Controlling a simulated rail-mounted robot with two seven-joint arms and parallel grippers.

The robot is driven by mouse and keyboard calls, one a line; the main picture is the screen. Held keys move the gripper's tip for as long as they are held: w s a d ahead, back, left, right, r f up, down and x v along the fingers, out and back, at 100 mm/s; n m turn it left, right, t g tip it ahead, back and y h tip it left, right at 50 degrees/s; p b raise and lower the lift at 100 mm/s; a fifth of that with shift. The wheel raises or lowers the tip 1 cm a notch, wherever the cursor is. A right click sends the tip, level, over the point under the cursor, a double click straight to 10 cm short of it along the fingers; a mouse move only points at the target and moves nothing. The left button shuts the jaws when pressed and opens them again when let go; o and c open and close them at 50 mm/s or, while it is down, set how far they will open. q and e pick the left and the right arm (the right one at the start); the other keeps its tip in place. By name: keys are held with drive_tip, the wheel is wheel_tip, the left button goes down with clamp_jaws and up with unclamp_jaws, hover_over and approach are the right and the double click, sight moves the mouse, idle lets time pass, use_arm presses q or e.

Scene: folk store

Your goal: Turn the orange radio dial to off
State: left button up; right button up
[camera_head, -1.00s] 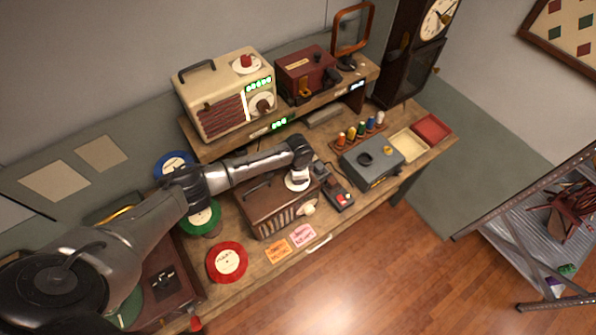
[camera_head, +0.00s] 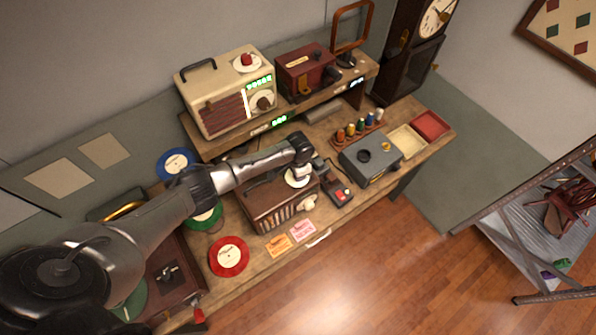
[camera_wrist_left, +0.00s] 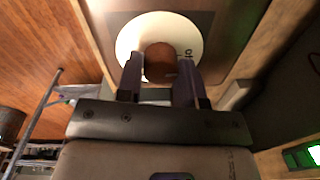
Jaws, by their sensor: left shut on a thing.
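The brown wooden radio (camera_head: 262,207) stands on the bench, with a white round dial plate (camera_head: 298,181) on its top at the right end. In the left wrist view the white plate (camera_wrist_left: 130,38) shows an orange-brown knob (camera_wrist_left: 160,62) at its centre and small dark lettering near its right edge. My left gripper (camera_wrist_left: 160,80) is shut on this knob, one finger on each side. In the head view my left gripper (camera_head: 304,168) comes down over the plate and hides the knob. I cannot read which setting the knob points to. My right gripper is not in view.
A cream radio (camera_head: 228,95) and a dark red box (camera_head: 305,72) stand on the raised shelf behind. A grey box (camera_head: 370,160) and a small device with a red button (camera_head: 340,187) are to the right. A red record (camera_head: 229,256) lies at front left.

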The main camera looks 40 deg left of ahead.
use_arm(q)
drive_tip(key=o, duration=0.9)
drive_tip(key=shift+r, duration=0.1)
drive_tip(key=r, duration=0.4)
drive_tip(key=r+b, duration=0.1)
drive_tip(key=r, duration=0.8)
drive_tip(key=shift+s+d+r+b, duration=0.1)
drive_tip(key=shift+d+r+b, duration=0.15)
drive_tip(key=shift+r+b, duration=0.1)
